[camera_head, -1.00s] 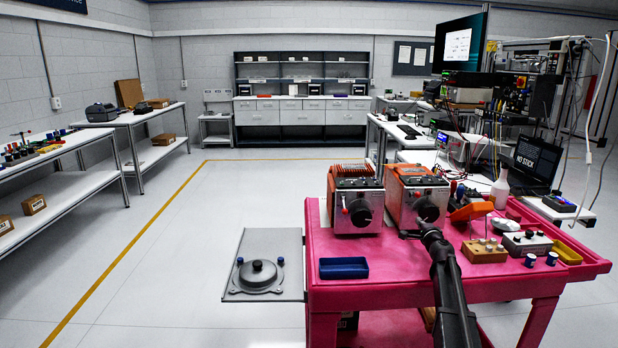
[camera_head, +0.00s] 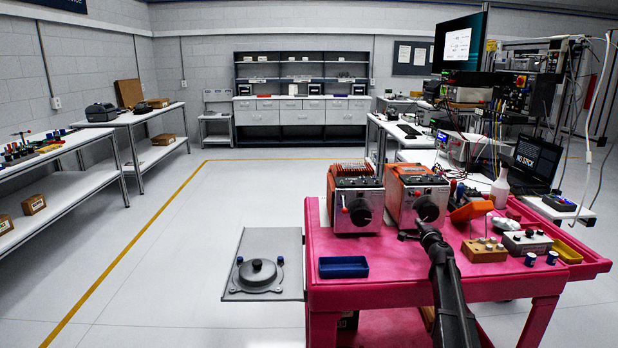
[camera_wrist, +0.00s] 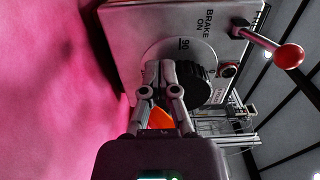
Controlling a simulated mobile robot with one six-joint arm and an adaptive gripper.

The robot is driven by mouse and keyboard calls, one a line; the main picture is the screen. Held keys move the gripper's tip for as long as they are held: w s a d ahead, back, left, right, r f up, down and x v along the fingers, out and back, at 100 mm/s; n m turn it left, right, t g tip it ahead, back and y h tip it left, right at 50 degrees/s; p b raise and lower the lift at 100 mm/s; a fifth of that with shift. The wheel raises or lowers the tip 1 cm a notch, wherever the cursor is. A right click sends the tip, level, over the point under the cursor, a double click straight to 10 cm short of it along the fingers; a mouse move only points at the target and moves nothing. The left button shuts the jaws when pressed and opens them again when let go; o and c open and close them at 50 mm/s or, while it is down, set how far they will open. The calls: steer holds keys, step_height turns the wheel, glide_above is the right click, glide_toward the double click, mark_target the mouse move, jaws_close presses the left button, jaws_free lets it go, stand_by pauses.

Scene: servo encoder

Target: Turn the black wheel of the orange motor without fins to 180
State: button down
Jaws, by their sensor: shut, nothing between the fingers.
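The orange motor without fins (camera_head: 408,182) stands on the pink cart, right of the finned orange motor (camera_head: 352,180). Its black wheel (camera_head: 427,208) is on its grey front face; in the wrist view the wheel (camera_wrist: 200,86) is partly hidden behind my fingers. A pale dial around the wheel shows "90" (camera_wrist: 183,43). My gripper (camera_head: 424,229) is at the wheel's lower front; in the wrist view its fingertips (camera_wrist: 160,68) are together, overlapping the wheel's left edge. I cannot tell whether they touch it. A "BRAKE ON" label (camera_wrist: 206,22) and a red-knobbed lever (camera_wrist: 289,56) show.
The pink cart (camera_head: 400,282) also holds a blue tray (camera_head: 343,267) at front left. A wooden block with knobs (camera_head: 484,249), a grey box (camera_head: 527,242) and a yellow tray (camera_head: 566,250) are at right. A spray bottle (camera_head: 499,188) stands behind.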

mark_target(416, 205)
steer(key=shift+s, duration=2.55)
steer(key=shift+r, duration=0.2)
steer(key=r+p, duration=0.2)
steer(key=s+r+p, duration=0.1)
steer(key=r+p, duration=0.1)
steer(key=shift+d, duration=0.2)
steer(key=shift+w, duration=0.1)
steer(key=shift+w+a, duration=0.15)
steer(key=shift+w, duration=3.3)
steer(key=shift+d+f, duration=0.15)
steer(key=shift+d, duration=0.15)
steer(key=shift+a+f+b, duration=0.2)
steer(key=shift+f+b, duration=0.9)
steer(key=shift+d+f+b, duration=0.25)
steer(key=shift+f+b, duration=0.45)
